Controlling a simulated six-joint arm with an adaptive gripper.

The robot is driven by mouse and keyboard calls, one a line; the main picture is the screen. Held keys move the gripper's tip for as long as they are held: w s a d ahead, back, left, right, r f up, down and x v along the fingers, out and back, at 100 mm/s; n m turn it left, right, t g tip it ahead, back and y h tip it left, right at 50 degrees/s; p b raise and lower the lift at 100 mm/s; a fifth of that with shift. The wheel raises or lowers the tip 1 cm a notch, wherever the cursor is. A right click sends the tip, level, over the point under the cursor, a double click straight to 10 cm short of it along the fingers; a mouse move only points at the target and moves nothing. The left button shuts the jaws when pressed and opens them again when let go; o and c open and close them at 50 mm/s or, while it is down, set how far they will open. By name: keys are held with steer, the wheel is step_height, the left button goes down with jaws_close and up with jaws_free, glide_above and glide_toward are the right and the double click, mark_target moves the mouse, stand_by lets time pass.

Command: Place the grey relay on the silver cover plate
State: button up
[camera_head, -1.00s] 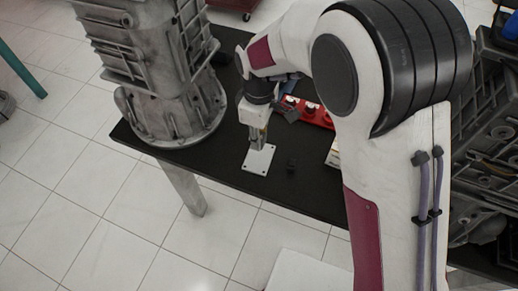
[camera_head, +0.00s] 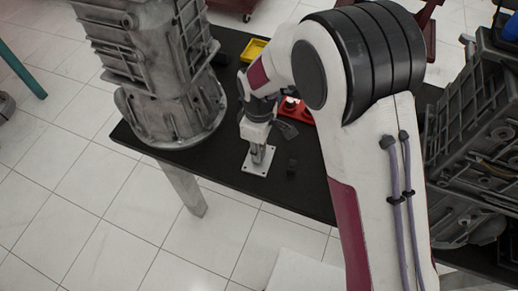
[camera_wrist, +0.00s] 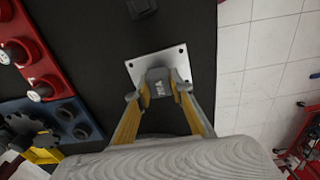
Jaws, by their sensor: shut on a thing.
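The silver cover plate (camera_head: 268,168) lies flat on the black table near its front edge. It also shows in the wrist view (camera_wrist: 172,56) as a light square with corner holes. My gripper (camera_head: 257,158) points down over the plate in the head view. In the wrist view my gripper (camera_wrist: 160,88) has its yellow-sided fingers shut on the grey relay (camera_wrist: 158,78), a small block with light lettering on top. In the head view the relay is not clearly made out.
A small black part (camera_head: 291,167) lies right of the plate. A red block with knobs (camera_head: 296,112) and a yellow bin (camera_head: 254,49) are farther back. A large metal housing (camera_head: 165,80) stands at left. A blue block (camera_wrist: 66,122) shows in the wrist view.

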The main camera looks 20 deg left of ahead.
steer(key=shift+f, duration=0.3)
steer(key=shift+f, duration=0.1)
steer(key=o, duration=1)
steer(key=shift+o, duration=0.2)
step_height(320, 180, up, 12)
stand_by(1.0)
